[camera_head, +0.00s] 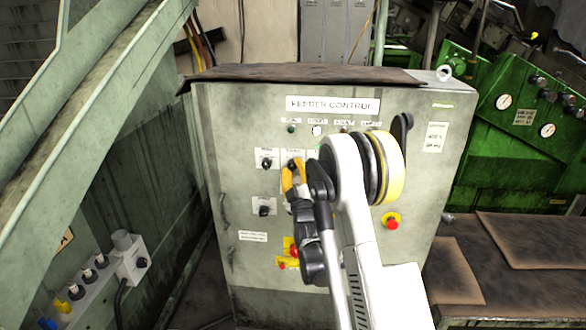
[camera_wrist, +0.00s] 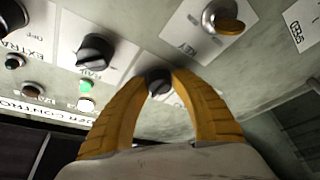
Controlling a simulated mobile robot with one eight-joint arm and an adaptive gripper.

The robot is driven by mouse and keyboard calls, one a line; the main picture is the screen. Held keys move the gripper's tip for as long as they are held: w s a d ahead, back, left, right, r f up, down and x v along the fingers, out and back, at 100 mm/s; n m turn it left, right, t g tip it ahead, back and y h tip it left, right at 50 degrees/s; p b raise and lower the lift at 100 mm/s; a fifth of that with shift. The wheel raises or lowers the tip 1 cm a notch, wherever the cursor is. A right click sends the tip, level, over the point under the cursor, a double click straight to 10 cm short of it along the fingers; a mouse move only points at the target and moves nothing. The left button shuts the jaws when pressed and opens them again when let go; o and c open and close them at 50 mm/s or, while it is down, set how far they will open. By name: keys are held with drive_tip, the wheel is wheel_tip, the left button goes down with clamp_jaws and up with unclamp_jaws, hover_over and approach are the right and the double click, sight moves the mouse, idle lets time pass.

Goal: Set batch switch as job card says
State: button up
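The control cabinet (camera_head: 225,120) carries several black rotary switches; their small labels are too blurred to tell which is the batch switch. My gripper (camera_head: 293,165) has its yellow fingers at the upper middle switch. In the wrist view, which is turned over, my gripper (camera_wrist: 162,77) has one fingertip on each side of a black switch knob (camera_wrist: 157,84). The fingertips are a knob's width apart; I cannot tell whether they press on it. A white card (camera_head: 435,137) on the cabinet's right side may be the job card; its text is unreadable.
Another black knob (camera_wrist: 95,52) and a metal switch with an orange lever (camera_wrist: 222,17) sit on either side. A lit green lamp (camera_wrist: 86,86) is near. A red emergency button (camera_head: 392,224) is lower right. Green machinery (camera_head: 510,130) stands to the right.

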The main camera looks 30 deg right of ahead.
clamp_jaws()
drive_tip(key=m+h+b, duration=0.1)
drive_tip(key=m, duration=0.1)
drive_tip(key=m+h+b, duration=0.1)
drive_tip(key=m+b, duration=0.1)
drive_tip(key=shift+a+f+m, duration=0.1)
drive_tip(key=shift+f+m, duration=0.1)
drive_tip(key=shift+m, duration=0.1)
drive_tip(key=m+h+b, duration=0.1)
drive_tip(key=m+h, duration=0.1)
drive_tip(key=m, duration=0.2)
drive_tip(key=m+g+h+b, duration=0.1)
drive_tip(key=m+h, duration=0.1)
drive_tip(key=m, duration=0.2)
drive_tip(key=shift+w+r, duration=0.1)
drive_tip(key=shift+r, duration=0.05)
drive_tip(key=shift+m+g, duration=0.3)
drive_tip(key=o, duration=0.7)
unclamp_jaws()
drive_tip(key=shift+c, duration=0.2)
